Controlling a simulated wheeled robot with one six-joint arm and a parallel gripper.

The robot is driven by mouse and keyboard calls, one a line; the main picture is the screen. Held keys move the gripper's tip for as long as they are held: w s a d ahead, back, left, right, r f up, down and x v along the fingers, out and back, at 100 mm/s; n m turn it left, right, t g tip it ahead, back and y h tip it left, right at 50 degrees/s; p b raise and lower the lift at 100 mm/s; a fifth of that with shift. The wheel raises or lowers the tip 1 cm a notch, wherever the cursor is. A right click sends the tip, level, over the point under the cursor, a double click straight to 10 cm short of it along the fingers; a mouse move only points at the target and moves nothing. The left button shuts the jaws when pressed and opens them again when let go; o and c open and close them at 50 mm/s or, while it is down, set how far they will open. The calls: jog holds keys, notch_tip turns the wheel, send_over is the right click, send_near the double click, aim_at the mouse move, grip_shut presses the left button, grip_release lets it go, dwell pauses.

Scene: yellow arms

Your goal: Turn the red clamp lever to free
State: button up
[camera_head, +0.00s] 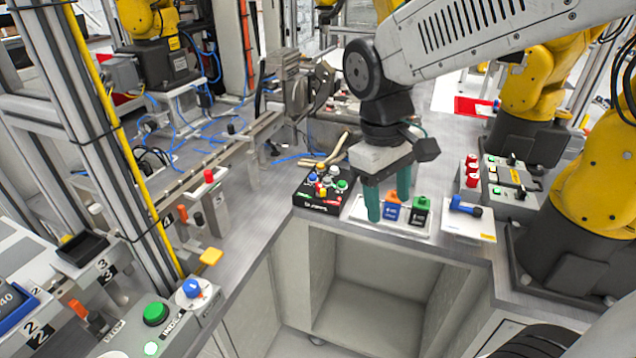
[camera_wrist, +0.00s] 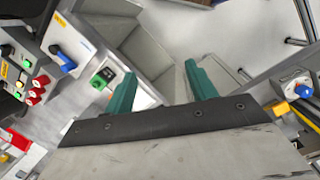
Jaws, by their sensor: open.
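A red-topped part (camera_head: 208,176) stands upright on a small grey bracket at the front edge of the left bench in the head view. It looks like the red clamp lever, but I cannot tell its position setting. My gripper (camera_head: 387,196) points down over the middle bench, well to the right of it. Its two green fingers are apart with nothing between them. In the wrist view my gripper (camera_wrist: 160,90) also shows open and empty, above the bench edge. I cannot make out the red-topped part in the wrist view.
A black button box (camera_head: 322,186) stands left of my gripper. A blue block (camera_head: 391,212) and a green-topped block (camera_head: 421,208) sit by the fingers. A blue-handled switch (camera_head: 465,206) and yellow arms stand right. An orange lever (camera_head: 78,309) and yellow knob (camera_head: 211,257) are at left.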

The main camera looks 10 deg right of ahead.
aim_at(320, 186)
jog(key=w+a+f+n+t+h, duration=0.1)
jog(key=w+a+f+n, duration=0.15)
jog(key=w+n, duration=0.4)
jog(key=w+a+f+n+h, duration=0.1)
jog(key=w+a+f+n, duration=0.2)
jog(key=w, duration=0.6)
jog(key=w+a+f+n+t+h, duration=0.1)
jog(key=w+a+n, duration=0.2)
jog(key=w+n, duration=0.4)
jog(key=shift+m, duration=0.75)
jog(key=x, duration=0.5)
jog(key=w+x, duration=0.1)
jog(key=x, duration=0.1)
jog(key=shift+f, duration=0.15)
jog(key=shift+c, duration=0.3)
jog(key=c, duration=0.9)
